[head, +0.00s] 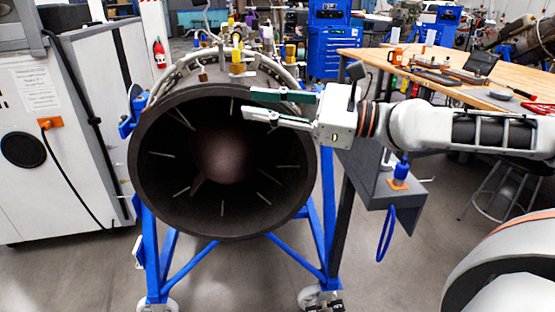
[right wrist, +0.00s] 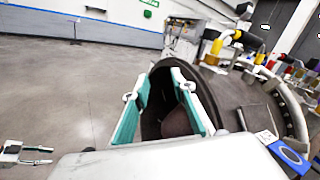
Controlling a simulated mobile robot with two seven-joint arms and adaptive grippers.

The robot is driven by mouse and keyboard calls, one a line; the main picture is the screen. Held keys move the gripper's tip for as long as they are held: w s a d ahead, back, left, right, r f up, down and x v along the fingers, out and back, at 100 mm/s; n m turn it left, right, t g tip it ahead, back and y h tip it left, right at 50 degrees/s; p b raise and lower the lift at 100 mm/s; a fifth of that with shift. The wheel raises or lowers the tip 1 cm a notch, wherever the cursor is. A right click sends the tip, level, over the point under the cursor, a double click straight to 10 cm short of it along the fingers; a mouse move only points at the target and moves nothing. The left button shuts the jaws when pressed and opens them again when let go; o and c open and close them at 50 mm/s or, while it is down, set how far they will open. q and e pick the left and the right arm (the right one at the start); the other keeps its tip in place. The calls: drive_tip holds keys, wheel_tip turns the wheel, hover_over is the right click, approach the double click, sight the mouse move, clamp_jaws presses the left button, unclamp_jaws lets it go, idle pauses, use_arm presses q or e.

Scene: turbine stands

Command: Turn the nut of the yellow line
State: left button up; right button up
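The yellow line's fitting (head: 237,52) stands on top of the turbine casing (head: 143,158) in the head view. The yellow fitting also shows right of the fingers in the right wrist view (right wrist: 217,47). Its nut is too small to make out clearly. My right gripper (head: 249,104) is open and empty, in front of the upper right rim of the casing, lower than the yellow fitting and apart from it. Its teal-padded fingers stand wide apart in the right wrist view (right wrist: 158,80). My left gripper (right wrist: 40,156) shows small at the lower left there, its fingers apart and empty.
A blue stand (head: 151,250) on wheels carries the turbine. Hoses and other fittings crowd the casing's top. A wooden workbench (head: 440,58) with tools is at the right, a white cabinet (head: 75,130) at the left. The floor in front is clear.

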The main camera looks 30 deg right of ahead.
drive_tip(key=w+d+f+n, duration=0.1)
drive_tip(key=d+f+n, duration=0.1)
drive_tip(key=f, duration=0.4)
drive_tip(key=d+f+n+t+h, duration=0.1)
drive_tip(key=d+f+n, duration=0.1)
drive_tip(key=f+n, duration=0.3)
wheel_tip(320, 180, down, 3)
drive_tip(key=shift+w+d+r+h+p, duration=0.2)
drive_tip(key=shift+w+d+h+p, duration=0.1)
drive_tip(key=shift+w+p, duration=0.15)
drive_tip(key=shift+o, duration=1.3)
